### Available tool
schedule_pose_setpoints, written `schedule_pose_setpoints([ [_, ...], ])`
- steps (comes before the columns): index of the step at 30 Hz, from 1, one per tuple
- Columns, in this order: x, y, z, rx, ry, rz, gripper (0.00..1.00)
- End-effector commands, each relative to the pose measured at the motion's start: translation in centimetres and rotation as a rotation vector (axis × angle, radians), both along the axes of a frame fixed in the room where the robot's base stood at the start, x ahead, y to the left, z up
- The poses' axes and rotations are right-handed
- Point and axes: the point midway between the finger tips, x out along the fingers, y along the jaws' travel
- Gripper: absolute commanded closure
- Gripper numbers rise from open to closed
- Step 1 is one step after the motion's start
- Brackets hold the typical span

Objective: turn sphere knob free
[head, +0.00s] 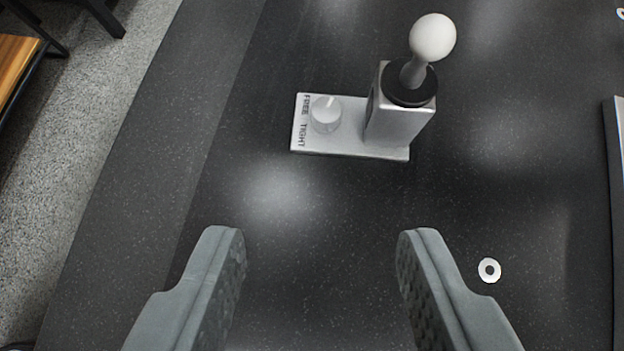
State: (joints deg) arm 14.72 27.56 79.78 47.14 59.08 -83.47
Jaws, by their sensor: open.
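The sphere knob (326,114) is a small round light-grey knob on a pale base plate (345,142) in the upper middle of the head view. The words FREE and TIGHT are printed on the plate to its left, FREE at the far end and TIGHT at the near end. A pale line on the knob's top points toward the far side, near FREE. A square post with a black collar and a white sphere (433,37) on a stem stands on the plate's right part. My gripper (322,245) is open and empty, nearer than the plate and apart from it.
The plate stands on a dark speckled table (290,215). A white ring (489,270) lies at the right. A long grey-edged object (616,150) is at the right edge. The table's left edge drops to a grey floor (110,110). Table between gripper and plate is clear.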

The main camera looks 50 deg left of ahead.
Motion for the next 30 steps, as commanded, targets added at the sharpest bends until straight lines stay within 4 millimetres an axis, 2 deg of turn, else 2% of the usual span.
schedule_pose_setpoints([
  [5, -0.6, 1.2, -1.0, -0.031, 0.077, -0.077, 0.55],
  [12, -2.1, 3.4, -2.9, -0.122, 0.226, -0.336, 0.55],
  [17, -2.9, 4.7, -3.5, -0.17, 0.261, -0.519, 0.55],
  [23, -3.5, 6.6, -3.3, -0.195, 0.235, -0.736, 0.55],
  [30, -4.0, 9.5, -2.1, -0.154, 0.135, -0.949, 0.55],
])
